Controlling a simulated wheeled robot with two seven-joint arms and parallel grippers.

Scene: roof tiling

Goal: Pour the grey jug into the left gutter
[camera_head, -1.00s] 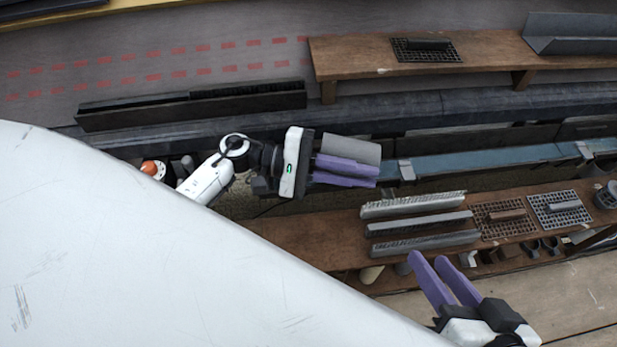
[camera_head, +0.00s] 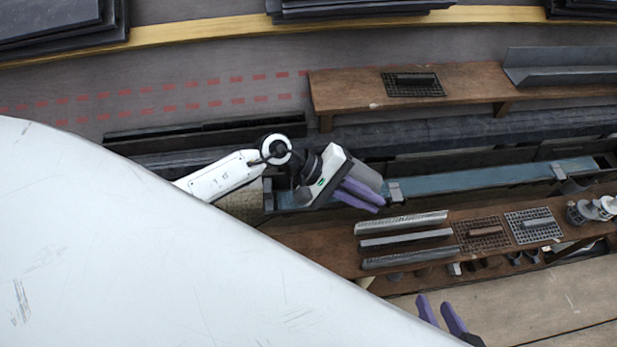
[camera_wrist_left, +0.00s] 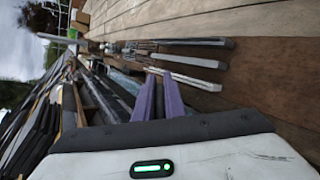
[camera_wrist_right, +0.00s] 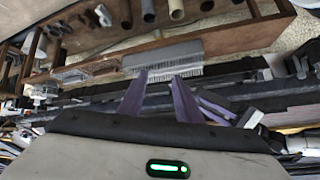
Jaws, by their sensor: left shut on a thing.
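The grey jug (camera_head: 368,174) is partly hidden behind my left gripper (camera_head: 362,194) in the head view. My left gripper is shut on it, tilted toward the lower right. The jug is over the left part of a blue-grey gutter (camera_head: 480,178), near a bracket. The jug's mouth and contents cannot be made out. In the left wrist view the purple fingers (camera_wrist_left: 158,98) show, but the jug is not clear. My right gripper (camera_head: 441,312) is at the bottom of the head view, fingers apart and empty; they also show apart in the right wrist view (camera_wrist_right: 158,98).
A wooden shelf (camera_head: 300,243) below the gutter carries grey strips (camera_head: 405,240), mesh grates (camera_head: 534,225) and grey fittings (camera_head: 592,208). A wooden bench (camera_head: 350,90) above holds a grate and an angled grey trough (camera_head: 560,68). Dark slates (camera_head: 60,22) lie at the top left.

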